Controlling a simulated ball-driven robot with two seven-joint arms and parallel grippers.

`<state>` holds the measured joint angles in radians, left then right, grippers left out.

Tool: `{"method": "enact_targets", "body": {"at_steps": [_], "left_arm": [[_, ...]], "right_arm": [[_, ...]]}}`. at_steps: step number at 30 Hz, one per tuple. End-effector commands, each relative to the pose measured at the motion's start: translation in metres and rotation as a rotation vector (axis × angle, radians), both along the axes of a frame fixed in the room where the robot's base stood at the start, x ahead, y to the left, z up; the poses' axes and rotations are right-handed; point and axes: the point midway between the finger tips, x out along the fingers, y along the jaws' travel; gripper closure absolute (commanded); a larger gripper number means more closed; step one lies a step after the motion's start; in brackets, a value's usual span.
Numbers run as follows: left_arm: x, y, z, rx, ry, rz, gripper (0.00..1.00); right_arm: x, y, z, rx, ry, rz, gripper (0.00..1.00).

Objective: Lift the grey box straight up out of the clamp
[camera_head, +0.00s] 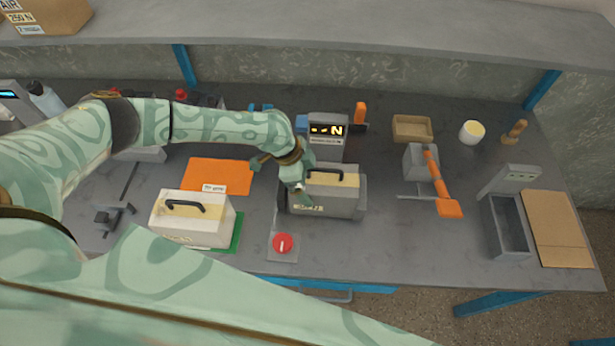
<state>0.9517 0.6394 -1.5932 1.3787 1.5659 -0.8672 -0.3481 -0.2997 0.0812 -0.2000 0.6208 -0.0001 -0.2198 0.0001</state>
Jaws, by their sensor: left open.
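The grey box (330,204) has a tan top and a black handle (322,175). It stands upright at the middle of the bench, in the clamp, whose grey side (361,197) shows at the box's right end. How tightly the clamp grips cannot be told. My left gripper (284,181) is open at the box's left end, one finger in front of its top left corner. It is left of the handle and not around it; whether it touches the box is unclear. My right gripper is not in view.
A display unit (326,137) stands behind the box, and a red button (283,243) lies in front. A white box (190,221) with a black handle sits left on a green mat (236,238). An orange mat (214,172) lies behind it. An orange-handled tool (442,185) lies right.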

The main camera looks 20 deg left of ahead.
Motion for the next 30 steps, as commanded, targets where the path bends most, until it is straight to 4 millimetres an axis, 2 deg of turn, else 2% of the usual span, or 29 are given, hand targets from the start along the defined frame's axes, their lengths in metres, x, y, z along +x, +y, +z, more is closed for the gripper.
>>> {"method": "enact_targets", "body": {"at_steps": [1,2,9,10,16,30], "left_arm": [[0.0,0.0,0.0,0.0,0.0,0.0,0.0],[0.0,0.0,0.0,0.0,0.0,0.0,0.06],[0.0,0.0,0.0,0.0,0.0,0.0,0.72],[0.0,0.0,0.0,0.0,0.0,0.001,0.79],[0.0,0.0,0.004,0.0,0.0,0.001,0.79],[0.001,-0.001,0.035,-0.004,-0.003,0.002,0.79]], "right_arm": [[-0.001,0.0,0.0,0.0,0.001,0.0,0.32],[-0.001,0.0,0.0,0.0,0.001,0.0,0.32],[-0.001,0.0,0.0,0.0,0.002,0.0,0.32],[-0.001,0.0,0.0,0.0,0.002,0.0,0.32],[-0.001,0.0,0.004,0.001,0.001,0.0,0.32],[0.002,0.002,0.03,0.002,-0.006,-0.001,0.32]]}}
